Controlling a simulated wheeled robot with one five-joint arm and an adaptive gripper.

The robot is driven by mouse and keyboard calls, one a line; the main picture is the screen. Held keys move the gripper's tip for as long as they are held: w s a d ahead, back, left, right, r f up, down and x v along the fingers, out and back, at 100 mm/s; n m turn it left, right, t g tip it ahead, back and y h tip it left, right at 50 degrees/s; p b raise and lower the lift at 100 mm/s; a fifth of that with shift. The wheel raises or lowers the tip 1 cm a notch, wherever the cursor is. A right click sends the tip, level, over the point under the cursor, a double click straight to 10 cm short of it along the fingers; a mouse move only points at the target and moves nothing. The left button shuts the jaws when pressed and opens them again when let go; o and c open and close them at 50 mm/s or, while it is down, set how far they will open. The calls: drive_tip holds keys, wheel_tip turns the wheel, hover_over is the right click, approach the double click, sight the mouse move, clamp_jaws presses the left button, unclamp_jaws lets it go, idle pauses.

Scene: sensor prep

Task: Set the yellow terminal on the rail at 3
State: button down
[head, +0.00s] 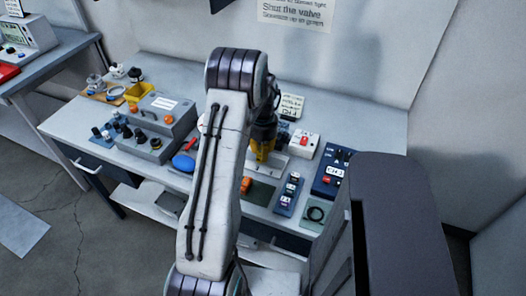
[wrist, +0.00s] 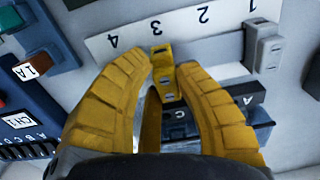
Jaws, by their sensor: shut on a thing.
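My gripper (wrist: 164,72) is shut on the yellow terminal (wrist: 161,56), which shows between the yellow fingertips in the wrist view. The terminal is beside the numbered white strip (wrist: 130,40), level with the 3, which reads upside down. I cannot tell whether it touches the rail (wrist: 215,62) or hangs just above it. In the head view my gripper (head: 261,150) is over the middle of the bench, and my arm hides part of the work area. The terminal cannot be made out there.
A grey block (wrist: 264,46) stands at the strip's 1 end. In the head view, a white box with a red button (head: 303,143) and a blue CH3 device (head: 334,172) stand to the gripper's right.

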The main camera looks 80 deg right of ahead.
drive_tip(key=shift+f, duration=0.1)
idle(0.3)
drive_tip(key=c, duration=1)
unclamp_jaws()
drive_tip(key=shift+o, duration=0.2)
drive_tip(key=shift+r, duration=0.2)
drive_tip(key=shift+r+p, duration=2.2)
drive_tip(key=shift+r, duration=1.15)
